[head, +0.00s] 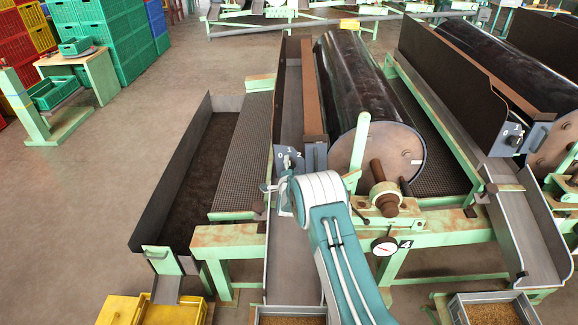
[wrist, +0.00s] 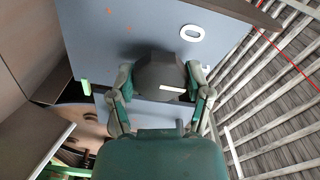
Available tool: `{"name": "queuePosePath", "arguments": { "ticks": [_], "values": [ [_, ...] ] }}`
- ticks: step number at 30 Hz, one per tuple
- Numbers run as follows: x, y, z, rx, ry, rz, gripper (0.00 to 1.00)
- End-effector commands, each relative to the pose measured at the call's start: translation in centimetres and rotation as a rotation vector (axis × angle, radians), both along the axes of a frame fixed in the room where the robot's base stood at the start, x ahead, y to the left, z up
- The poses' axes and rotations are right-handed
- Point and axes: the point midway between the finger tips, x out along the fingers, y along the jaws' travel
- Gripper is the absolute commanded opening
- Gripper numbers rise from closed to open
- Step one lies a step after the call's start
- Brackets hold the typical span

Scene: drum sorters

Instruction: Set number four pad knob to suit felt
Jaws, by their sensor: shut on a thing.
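The pad knob (wrist: 158,72) is a dark grey, faceted knob with a white bar on its face, in the wrist view. It sits on a blue-grey panel (wrist: 105,35) with a white 0 to its upper right. My gripper (wrist: 160,80) is shut on the knob, one finger on each side. In the head view the panel (head: 288,160) shows 0, 1 and 2 beside the drum (head: 360,85) whose frame carries a black 4 (head: 405,244). My white and teal arm partly covers the knob there. The setting it points to cannot be told.
A dial gauge (head: 384,246) and a bearing hub (head: 385,197) are right of my arm. A second drum (head: 530,60) with its own knob panel (head: 512,138) stands further right. Yellow bins (head: 150,312) lie at lower left.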

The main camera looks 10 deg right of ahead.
Motion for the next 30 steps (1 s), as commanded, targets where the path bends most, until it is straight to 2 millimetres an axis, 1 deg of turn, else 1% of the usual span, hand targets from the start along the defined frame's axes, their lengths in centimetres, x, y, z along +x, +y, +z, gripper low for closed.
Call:
{"name": "queuePosePath", "arguments": {
  "ticks": [7,8,9,10,23,26,30],
  "values": [
    [0.0,-0.3,-0.1,0.001,0.002,-0.004,0.16],
    [0.0,-0.3,-0.1,0.001,0.002,-0.004,0.68],
    [0.0,-0.3,-0.1,0.001,0.003,-0.004,0.86],
    [0.0,-0.3,-0.1,0.001,0.003,-0.004,0.98],
    [-0.1,0.0,0.0,-0.001,0.002,-0.002,0.98],
    [-0.5,0.1,0.0,-0.002,0.002,-0.001,0.98],
    [-2.1,0.4,0.0,-0.001,0.002,-0.001,0.98]
  ]
}}
